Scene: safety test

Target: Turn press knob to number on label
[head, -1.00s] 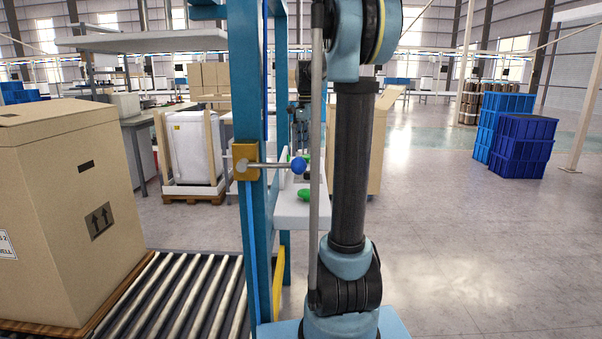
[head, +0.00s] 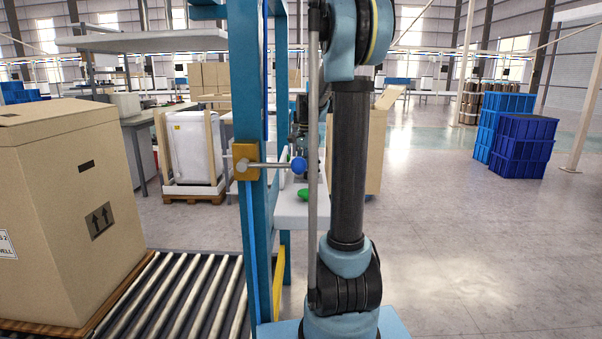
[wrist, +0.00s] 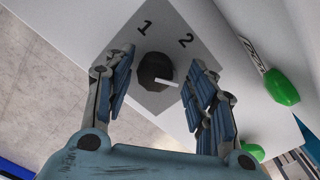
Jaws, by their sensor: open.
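In the wrist view a dark round knob (wrist: 155,70) sits on a grey plate (wrist: 178,28) marked "1" and "2". A short white mark on the knob points right and slightly down, away from both numbers. My gripper (wrist: 162,58) is open, with one blue-padded finger on each side of the knob; contact cannot be told. A small white label (wrist: 254,54) with dark print lies on the white surface to the right; its print is not legible. In the head view the knob is hidden and my gripper cannot be made out clearly.
Green rounded objects (wrist: 281,87) and (wrist: 253,152) stand to the right in the wrist view. In the head view a rod with a blue ball (head: 298,165) juts from a blue post (head: 257,240). A large carton (head: 60,210) sits on the roller conveyor (head: 195,290). Open floor lies right.

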